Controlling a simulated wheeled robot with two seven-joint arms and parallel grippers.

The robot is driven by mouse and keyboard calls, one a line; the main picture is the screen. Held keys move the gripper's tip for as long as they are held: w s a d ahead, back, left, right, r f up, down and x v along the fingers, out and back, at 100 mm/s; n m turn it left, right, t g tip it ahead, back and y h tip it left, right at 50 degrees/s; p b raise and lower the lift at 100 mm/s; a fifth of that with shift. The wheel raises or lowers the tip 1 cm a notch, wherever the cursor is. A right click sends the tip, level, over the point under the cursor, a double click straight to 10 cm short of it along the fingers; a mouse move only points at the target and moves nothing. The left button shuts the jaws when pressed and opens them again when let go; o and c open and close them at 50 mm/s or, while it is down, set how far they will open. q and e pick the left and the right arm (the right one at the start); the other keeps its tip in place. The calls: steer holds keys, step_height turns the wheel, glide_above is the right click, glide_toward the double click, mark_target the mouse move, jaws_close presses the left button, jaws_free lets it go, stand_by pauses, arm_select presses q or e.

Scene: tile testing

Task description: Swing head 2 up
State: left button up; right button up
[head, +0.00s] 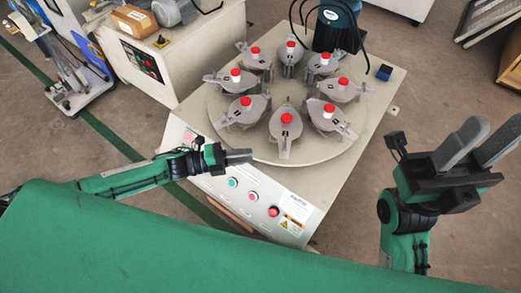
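Several grey heads with red knobs stand in a ring on a round plate (262,150) on top of a pale machine. All look lowered. Their small dark labels are too small to read, so I cannot tell which is head 2. The nearest head (285,130) is at the front, with another head (243,112) to its left and another (330,117) to its right. My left gripper (252,156) is at the plate's front left edge, seen side-on, its fingers overlapping, with no head visibly held. My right gripper (496,137) is open and empty, right of the machine.
A dark green motor (336,25) with a black cable stands behind the ring. A small blue block (384,72) sits at the right corner. The front panel (245,190) carries buttons and a warning label.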

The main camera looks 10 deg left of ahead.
arm_select(q)
steer(key=shift+s+a, duration=0.3)
steer(key=shift+a, duration=0.35)
